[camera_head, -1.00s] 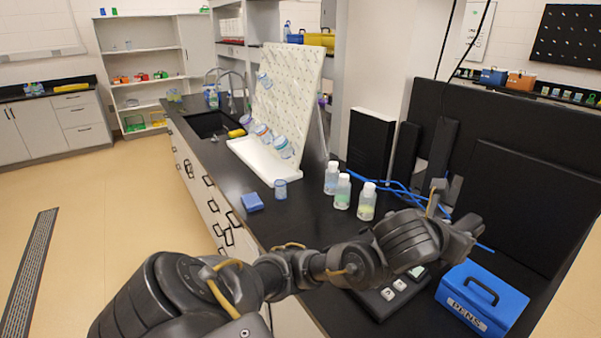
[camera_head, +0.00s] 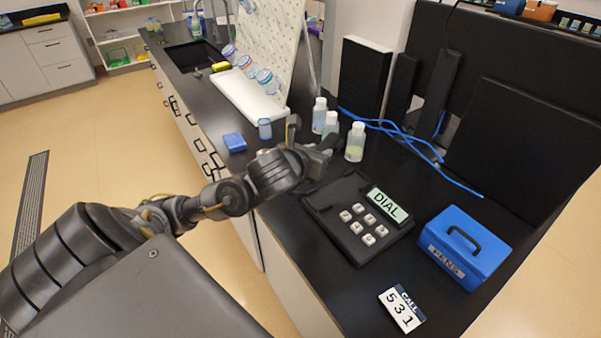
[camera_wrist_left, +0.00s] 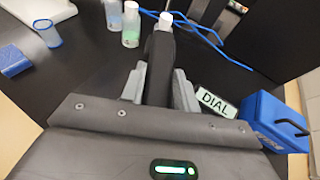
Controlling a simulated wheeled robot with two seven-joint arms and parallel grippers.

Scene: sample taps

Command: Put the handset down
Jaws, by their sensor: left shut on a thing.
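The black handset (camera_wrist_left: 160,66) is between the two grey fingers of my left gripper (camera_wrist_left: 159,84) in the left wrist view, and the gripper is shut on it. In the head view my left gripper (camera_head: 310,150) is above the counter, just left of the bottles and beyond the phone base's far left edge. The handset is hard to tell from the dark gripper there. The black phone base (camera_head: 350,240) lies on the counter with white keys and a display reading DIAL (camera_head: 388,205). Its long cradle on the left side is bare. My right gripper is not in view.
Several white-capped bottles (camera_head: 355,142) stand beyond the phone base. A blue PENS box (camera_head: 464,247) is to its right, and a CALL 531 card (camera_head: 402,309) lies in front. Blue cables (camera_head: 410,140) run along the back. A blue block (camera_head: 235,142) and small cup (camera_head: 265,129) are left.

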